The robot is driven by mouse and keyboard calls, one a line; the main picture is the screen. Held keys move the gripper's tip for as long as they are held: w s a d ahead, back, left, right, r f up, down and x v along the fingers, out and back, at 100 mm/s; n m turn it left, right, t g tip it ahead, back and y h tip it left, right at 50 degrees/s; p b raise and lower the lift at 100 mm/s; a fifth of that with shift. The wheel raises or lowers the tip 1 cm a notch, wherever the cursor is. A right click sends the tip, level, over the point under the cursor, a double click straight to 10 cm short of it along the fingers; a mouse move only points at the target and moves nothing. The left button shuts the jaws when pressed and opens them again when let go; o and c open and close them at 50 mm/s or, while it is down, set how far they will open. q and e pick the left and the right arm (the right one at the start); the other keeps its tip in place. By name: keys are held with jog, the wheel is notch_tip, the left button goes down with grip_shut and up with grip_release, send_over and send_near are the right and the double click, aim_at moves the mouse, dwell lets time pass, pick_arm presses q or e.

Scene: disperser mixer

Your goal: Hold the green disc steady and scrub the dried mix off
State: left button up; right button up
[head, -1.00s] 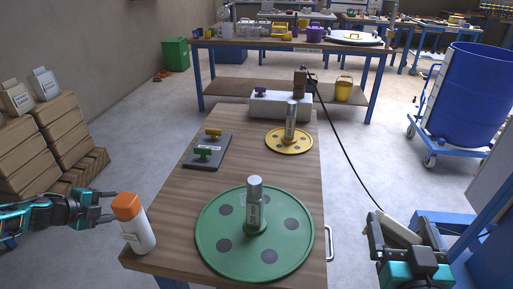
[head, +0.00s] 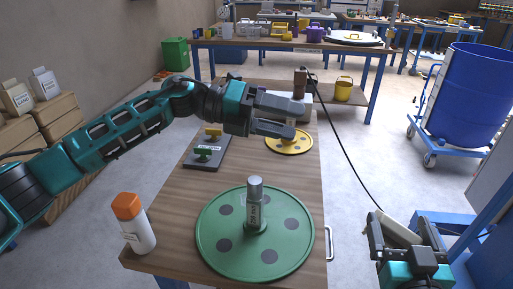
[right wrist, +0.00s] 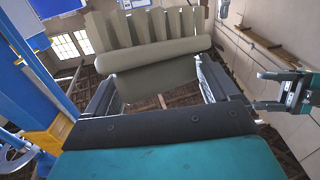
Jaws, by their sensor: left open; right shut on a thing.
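The green disc (head: 285,258) lies flat at the near end of the wooden table, with a grey labelled shaft (head: 255,202) standing upright from its middle. Several dark round patches dot it; I cannot tell whether they are dried mix or holes. My left gripper (head: 303,119) is open and empty above the table's far part, beyond the green disc and over the yellow disc. My right gripper (head: 405,228) is right of the table, shut on a beige brush (head: 392,229). In the right wrist view the brush (right wrist: 155,68) shows a round back and thick bristles.
A white bottle with an orange cap (head: 137,225) stands at the table's near left corner. The yellow disc (head: 290,147) is partly hidden by my left gripper. A dark board (head: 207,153) with green and yellow handles lies at left. A blue drum (head: 460,105) stands right.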

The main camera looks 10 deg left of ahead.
pick_arm(q)
jog(key=s+d+r+m+g+y, duration=0.3)
jog(key=s+d+m+g+y, duration=0.1)
jog(key=s+d+m, duration=0.3)
jog(key=m+t+y, duration=0.4)
jog(key=m+y, duration=0.3)
jog(key=y, duration=0.5)
send_near(255, 200)
jog(key=shift+w+d+r, duration=0.1)
jog(key=shift+w+r, duration=0.05)
jog(key=shift+w, duration=0.45)
jog(key=shift+w+a, duration=0.1)
jog(key=shift+a, duration=0.15)
notch_tip(255, 200, down, 12)
jog(key=shift+c, duration=0.3)
grip_shut()
jog(key=c, duration=1)
grip_release()
jog(key=shift+c, duration=0.2)
